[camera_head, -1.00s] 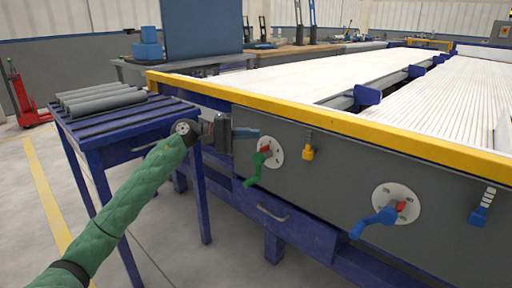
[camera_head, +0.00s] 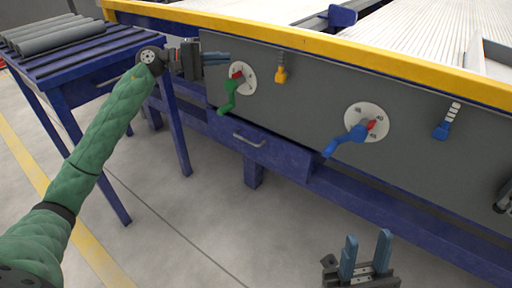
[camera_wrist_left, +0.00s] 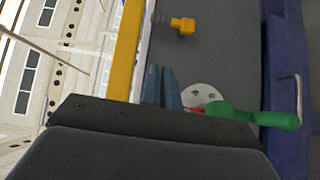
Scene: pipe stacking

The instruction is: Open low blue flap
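A blue drawer-like front (camera_head: 262,146) with a grey bar handle (camera_head: 249,140) sits low under the grey panel; I cannot tell whether this is the blue flap. It looks shut. A blue lever (camera_head: 345,140) is on a round white dial (camera_head: 380,118) on the panel. My left gripper (camera_head: 229,59) is in front of the panel, left of and above the green lever (camera_head: 229,97). In the left wrist view, my left gripper's blue fingers (camera_wrist_left: 162,80) are close together with nothing between them. My right gripper (camera_head: 367,252) is low in front, fingers apart and empty.
A yellow knob (camera_head: 281,73) and a small blue knob (camera_head: 442,131) are on the grey panel (camera_head: 310,105). A yellow rail (camera_head: 300,42) edges the top. A blue roller table (camera_head: 62,95) with grey pipes (camera_head: 50,35) stands at left. The floor in front is clear.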

